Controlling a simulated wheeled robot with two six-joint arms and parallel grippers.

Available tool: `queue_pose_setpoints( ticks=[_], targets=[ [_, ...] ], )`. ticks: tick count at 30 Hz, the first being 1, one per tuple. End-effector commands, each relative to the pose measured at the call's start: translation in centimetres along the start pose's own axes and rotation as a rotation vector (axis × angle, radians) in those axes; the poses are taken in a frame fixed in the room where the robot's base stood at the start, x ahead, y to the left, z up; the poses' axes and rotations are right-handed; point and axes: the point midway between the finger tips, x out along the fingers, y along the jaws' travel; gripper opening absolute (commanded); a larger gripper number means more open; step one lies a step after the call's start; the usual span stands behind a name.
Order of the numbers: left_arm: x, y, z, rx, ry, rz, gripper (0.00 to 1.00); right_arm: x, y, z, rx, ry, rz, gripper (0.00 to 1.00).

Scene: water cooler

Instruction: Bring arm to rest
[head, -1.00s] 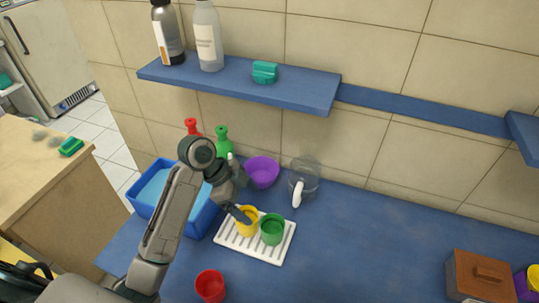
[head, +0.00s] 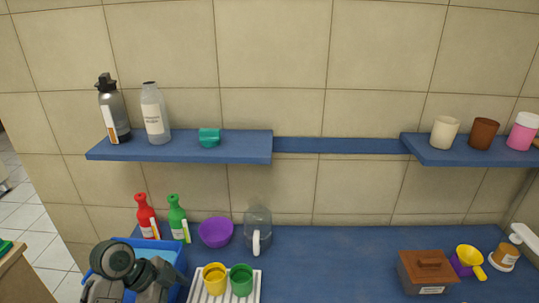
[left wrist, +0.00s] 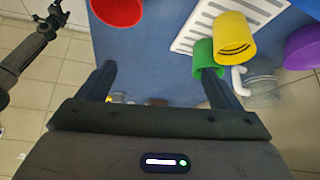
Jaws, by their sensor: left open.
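My left arm (head: 130,268) is folded at the lower left of the head view, in front of the blue basin; its gripper is below the frame there. In the left wrist view my left gripper (left wrist: 160,84) is open, with nothing between its fingers. A green cup (left wrist: 205,58) and a yellow cup (left wrist: 235,38) show beyond the right fingertip; whether the finger touches them I cannot tell. In the head view the yellow cup (head: 214,280) and green cup (head: 241,281) stand on the white rack (head: 257,284).
The blue basin (head: 180,262), red bottle (head: 146,217), green bottle (head: 178,218), purple bowl (head: 215,232) and clear pitcher (head: 257,230) line the counter. A brown box (head: 426,272) stands right. The counter's middle (head: 335,265) is clear.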

Motion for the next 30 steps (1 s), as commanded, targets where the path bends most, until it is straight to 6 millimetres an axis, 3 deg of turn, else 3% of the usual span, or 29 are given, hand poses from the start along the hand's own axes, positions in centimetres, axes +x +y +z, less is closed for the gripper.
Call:
queue_pose_setpoints(
  ticks=[3, 17, 24, 30],
  targets=[
    [0.6, 0.6, 0.5, -0.038, -0.013, -0.009, 0.86, 0.0, 0.4, -1.4, -0.001, 0.019, 0.004, 0.86],
    [3.8, 5.3, 4.4, -0.348, -0.107, -0.123, 0.86, 0.0, 1.8, -1.5, -0.007, 0.02, 0.018, 0.86],
    [5.1, 10.6, 8.0, -0.645, -0.189, -0.265, 0.86, 0.0, 1.5, -0.8, -0.006, 0.011, 0.015, 0.86],
    [4.5, 14.9, 10.8, -0.878, -0.24, -0.418, 0.86, 0.0, 0.6, -0.8, -0.002, 0.011, 0.006, 0.86]
  ],
)
